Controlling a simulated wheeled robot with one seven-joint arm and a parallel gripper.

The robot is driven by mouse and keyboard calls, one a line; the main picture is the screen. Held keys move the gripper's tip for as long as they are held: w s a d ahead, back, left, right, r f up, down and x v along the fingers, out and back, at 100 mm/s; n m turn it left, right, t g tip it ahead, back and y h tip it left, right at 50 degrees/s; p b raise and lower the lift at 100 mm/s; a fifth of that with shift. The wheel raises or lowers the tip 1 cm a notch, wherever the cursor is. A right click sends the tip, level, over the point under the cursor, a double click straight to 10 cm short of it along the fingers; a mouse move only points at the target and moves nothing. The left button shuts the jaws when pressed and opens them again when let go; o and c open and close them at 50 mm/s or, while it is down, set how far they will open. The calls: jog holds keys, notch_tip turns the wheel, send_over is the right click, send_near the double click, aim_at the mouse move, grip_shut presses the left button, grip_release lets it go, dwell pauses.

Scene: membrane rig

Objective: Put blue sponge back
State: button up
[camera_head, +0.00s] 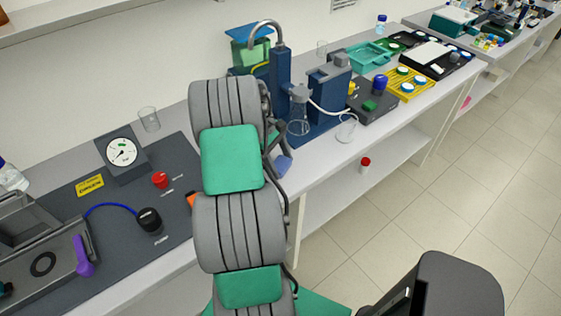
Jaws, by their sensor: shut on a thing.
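A small blue piece, which looks like the blue sponge (284,165), shows just right of my arm, over the front part of the bench. The dark parts of my gripper (277,150) show right above it, and the gripper is shut on it. My grey arm with green pads hides most of the gripper and the bench behind it. I cannot tell whether the sponge touches the bench top. No sponge holder can be made out clearly.
A blue pump rig (327,90) with a glass flask (299,115) stands behind, with a beaker (346,128) to its right. A gauge (122,150) and a red knob (160,180) are left of my arm. A red-capped vial (365,164) stands on the lower shelf.

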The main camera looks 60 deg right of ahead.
jog(key=o, duration=1.2)
jog(key=shift+f, duration=0.1)
